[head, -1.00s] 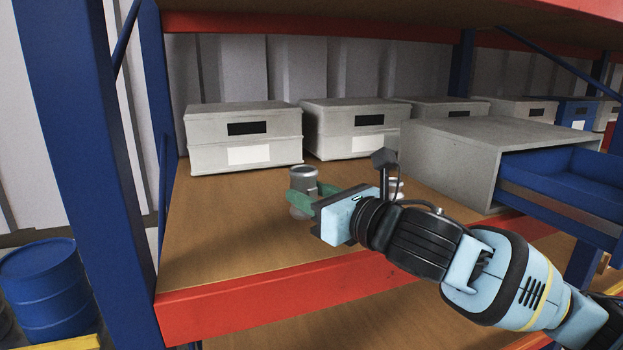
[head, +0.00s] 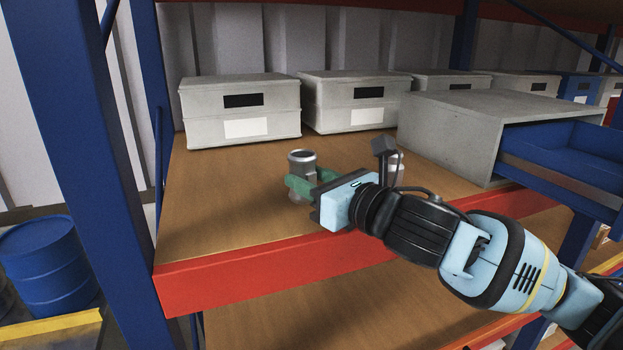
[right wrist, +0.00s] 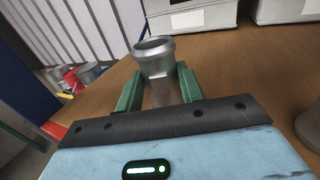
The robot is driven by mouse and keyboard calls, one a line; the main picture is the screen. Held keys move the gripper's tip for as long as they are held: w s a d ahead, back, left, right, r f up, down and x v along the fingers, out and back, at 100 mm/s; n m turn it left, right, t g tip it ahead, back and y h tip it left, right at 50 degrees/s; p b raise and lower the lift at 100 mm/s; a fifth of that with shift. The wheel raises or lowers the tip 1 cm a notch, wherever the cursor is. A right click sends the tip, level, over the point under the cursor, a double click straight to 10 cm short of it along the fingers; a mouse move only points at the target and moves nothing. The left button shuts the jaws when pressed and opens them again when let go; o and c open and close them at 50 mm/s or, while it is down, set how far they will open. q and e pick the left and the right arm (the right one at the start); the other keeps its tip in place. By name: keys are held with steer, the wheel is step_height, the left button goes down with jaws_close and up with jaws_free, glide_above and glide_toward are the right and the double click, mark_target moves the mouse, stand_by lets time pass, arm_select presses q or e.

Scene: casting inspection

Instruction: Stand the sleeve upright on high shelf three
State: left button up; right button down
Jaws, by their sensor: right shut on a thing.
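The sleeve is a grey metal tube with a flared rim (head: 302,157), standing upright over the wooden shelf (head: 215,225) near its front left. My right gripper (head: 302,186) comes in from the right and is shut on the sleeve, with a green finger on each side. In the right wrist view the sleeve (right wrist: 155,60) sits between the green fingertips (right wrist: 158,80), its open top showing. Its lower end is partly hidden by the fingers, and I cannot tell whether it touches the shelf. My left gripper is not in view.
Grey lidded boxes (head: 240,112) line the back of the shelf. A grey cabinet (head: 450,130) with an open blue drawer (head: 565,150) stands right. Another metal part (head: 397,166) is partly hidden behind my right arm. A blue post (head: 85,150) bounds the left; bare shelf lies left of the sleeve.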

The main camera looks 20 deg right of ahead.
steer(key=shift+f, duration=0.5)
steer(key=c, duration=0.8)
jaws_free()
steer(key=shift+f, duration=0.1)
steer(key=shift+v, duration=3.95)
